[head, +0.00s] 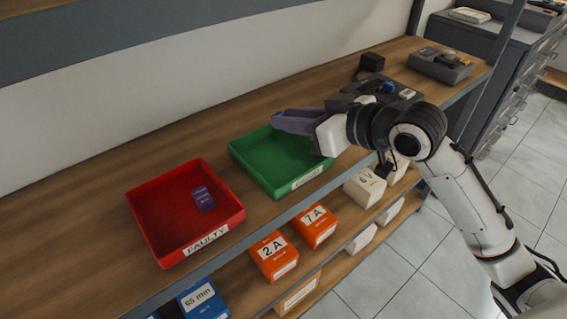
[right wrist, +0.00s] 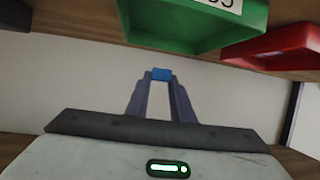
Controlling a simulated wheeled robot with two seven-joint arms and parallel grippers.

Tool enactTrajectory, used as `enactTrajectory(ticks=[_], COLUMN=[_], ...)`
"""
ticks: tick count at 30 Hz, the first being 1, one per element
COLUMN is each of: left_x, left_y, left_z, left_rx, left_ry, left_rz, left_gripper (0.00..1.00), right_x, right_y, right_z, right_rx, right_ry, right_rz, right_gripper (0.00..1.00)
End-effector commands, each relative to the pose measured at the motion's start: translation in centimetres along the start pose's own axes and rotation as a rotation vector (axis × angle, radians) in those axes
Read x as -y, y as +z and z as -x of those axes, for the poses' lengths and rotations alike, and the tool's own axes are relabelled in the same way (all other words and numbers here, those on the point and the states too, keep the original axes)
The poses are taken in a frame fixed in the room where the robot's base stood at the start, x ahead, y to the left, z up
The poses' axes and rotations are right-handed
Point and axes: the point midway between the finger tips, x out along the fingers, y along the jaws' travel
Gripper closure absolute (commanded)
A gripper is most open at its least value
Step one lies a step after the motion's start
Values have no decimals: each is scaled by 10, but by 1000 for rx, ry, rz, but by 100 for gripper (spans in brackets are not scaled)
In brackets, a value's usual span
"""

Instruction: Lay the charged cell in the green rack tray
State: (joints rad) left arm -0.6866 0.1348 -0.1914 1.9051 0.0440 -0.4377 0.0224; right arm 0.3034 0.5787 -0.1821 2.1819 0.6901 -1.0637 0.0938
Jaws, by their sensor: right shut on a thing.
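The green tray (head: 266,181) stands on the wooden shelf with a white label on its front wall. It looks empty where I can see into it, and its wall also shows at the top of the right wrist view (right wrist: 190,30). My right gripper (head: 277,120) is over the tray's back right part. In the right wrist view its fingers (right wrist: 162,75) are shut on a small blue cell (right wrist: 162,73) at their tips. The cell is hidden in the head view; I cannot tell its height above the tray. My left gripper is not in view.
A red tray (head: 150,222) labelled FAULTY holds a purple cell (head: 203,198), left of the green tray. A dark device (head: 408,103) with a blue part and a grey device (head: 440,65) stand to the right. Orange boxes (head: 273,257) sit on the lower shelf.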

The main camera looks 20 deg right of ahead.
Motion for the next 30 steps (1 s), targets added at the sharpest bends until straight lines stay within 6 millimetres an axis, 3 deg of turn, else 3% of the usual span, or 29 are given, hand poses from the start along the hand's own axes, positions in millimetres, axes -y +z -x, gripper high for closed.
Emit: enactTrajectory(ticks=[3, 8, 16, 30], left_x=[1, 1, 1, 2], left_y=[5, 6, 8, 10], left_z=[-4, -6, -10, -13], left_rx=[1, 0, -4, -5], left_ry=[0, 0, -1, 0], left_rz=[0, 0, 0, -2], left_gripper=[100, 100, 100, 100], right_x=[-12, -18, -18, -18], right_y=[-18, -26, 17, 63], right_z=[-11, -17, -35, -54], right_rx=[-2, 3, 9, 7], right_ry=[76, 117, 123, 122], right_rz=[-23, -50, -60, -58], right_gripper=[100, 100, 100, 100])
